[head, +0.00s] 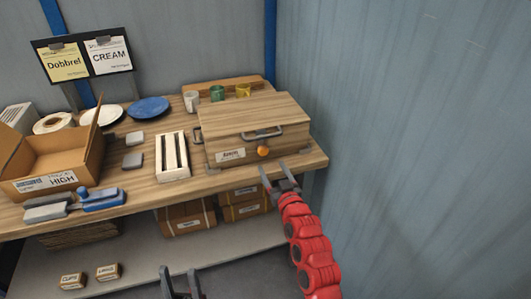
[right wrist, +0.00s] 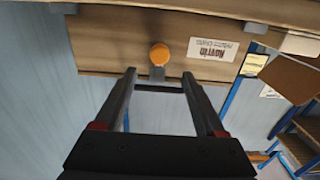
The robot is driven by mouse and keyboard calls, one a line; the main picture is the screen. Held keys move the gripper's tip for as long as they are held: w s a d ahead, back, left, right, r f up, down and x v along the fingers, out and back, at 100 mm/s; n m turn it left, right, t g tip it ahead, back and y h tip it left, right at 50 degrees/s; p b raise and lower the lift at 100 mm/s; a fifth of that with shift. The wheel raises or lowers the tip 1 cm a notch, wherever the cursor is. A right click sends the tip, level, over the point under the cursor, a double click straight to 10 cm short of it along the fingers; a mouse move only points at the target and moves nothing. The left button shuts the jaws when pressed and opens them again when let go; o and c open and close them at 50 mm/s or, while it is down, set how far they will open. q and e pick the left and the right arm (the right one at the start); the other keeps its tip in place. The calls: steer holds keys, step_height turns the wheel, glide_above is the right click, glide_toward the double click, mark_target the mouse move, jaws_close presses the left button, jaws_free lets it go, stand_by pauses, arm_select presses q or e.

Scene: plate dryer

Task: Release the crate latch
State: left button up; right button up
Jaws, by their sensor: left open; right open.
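The wooden crate (head: 222,142) stands at the right end of the workbench, its lid (head: 255,113) down. An orange round latch knob (head: 263,151) sits low on its front, right of a white label. In the right wrist view the crate front (right wrist: 115,48) appears upside down, with the orange knob (right wrist: 160,54) between and beyond the fingertips. My right gripper (head: 279,176) is open and empty, just in front of the crate near the knob, apart from it; its fingers (right wrist: 159,76) also show in the right wrist view. My left gripper (head: 182,280) is open and empty, low in front of the bench.
A slatted white rack (head: 173,142) stands left of the crate. Cups (head: 217,93) stand behind it. Boxes (head: 186,216) sit under the bench (head: 215,181). A wall (head: 410,120) closes the right side.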

mark_target(264, 152)
steer(key=x, duration=0.6)
steer(key=shift+w, duration=0.2)
steer(key=shift+w+a, duration=0.15)
steer(key=shift+w, duration=0.45)
jaws_close()
